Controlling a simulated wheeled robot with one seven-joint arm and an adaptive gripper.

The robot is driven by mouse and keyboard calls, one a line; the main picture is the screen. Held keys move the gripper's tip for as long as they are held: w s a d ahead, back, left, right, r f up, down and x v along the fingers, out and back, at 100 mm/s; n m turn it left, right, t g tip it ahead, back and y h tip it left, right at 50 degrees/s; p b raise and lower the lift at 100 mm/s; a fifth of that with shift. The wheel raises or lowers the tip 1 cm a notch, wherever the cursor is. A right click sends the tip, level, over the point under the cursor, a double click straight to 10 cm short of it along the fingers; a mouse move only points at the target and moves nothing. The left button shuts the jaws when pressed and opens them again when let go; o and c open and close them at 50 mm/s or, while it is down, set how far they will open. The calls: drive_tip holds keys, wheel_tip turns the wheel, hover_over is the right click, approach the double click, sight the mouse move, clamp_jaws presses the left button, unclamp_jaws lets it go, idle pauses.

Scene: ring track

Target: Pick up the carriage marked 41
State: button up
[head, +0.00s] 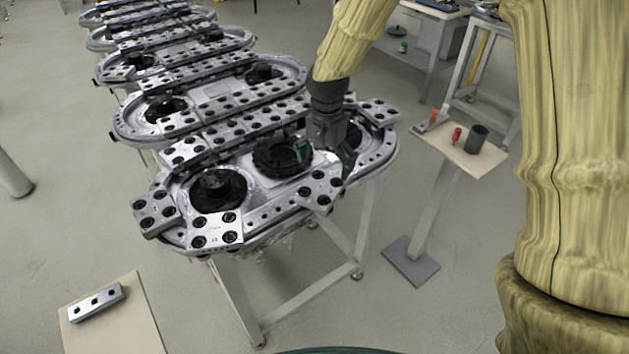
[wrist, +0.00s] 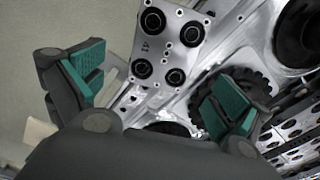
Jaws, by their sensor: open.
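A silver carriage plate (wrist: 163,42) with black rollers at its corners sits on the ring track in the wrist view. A small dark mark near its left edge may read 41, but it is too small to be sure. It appears to be the front right carriage (head: 322,188) in the head view. My gripper (wrist: 160,82) is open and empty, with green pads on both fingers. The plate shows beyond and between the fingers, and I see no contact. In the head view my gripper (head: 325,155) is over the track, just behind this carriage.
The nearest ring track (head: 262,216) carries other carriages, including one at the front (head: 216,231) and one at the left end (head: 156,212). A black toothed wheel (head: 275,158) is beside my gripper. A small stand (head: 462,150) with a dark cup (head: 476,139) is at right.

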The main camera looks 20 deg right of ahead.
sight(321, 186)
drive_tip(key=shift+f, duration=0.4)
drive_tip(key=f, duration=0.1)
drive_tip(key=f+p, duration=0.1)
drive_tip(key=f, duration=0.1)
drive_tip(key=shift+a+f, duration=0.3)
drive_tip(key=shift+a, duration=0.1)
drive_tip(key=shift+f, duration=0.3)
drive_tip(key=shift+s+d+f, duration=0.1)
drive_tip(key=shift+f+p, duration=0.8)
drive_tip(key=shift+f, duration=0.15)
drive_tip(key=shift+a+f+p, duration=0.2)
drive_tip(key=shift+f+p, duration=0.35)
drive_tip(key=shift+f, duration=1.05)
drive_tip(key=c, duration=1.7)
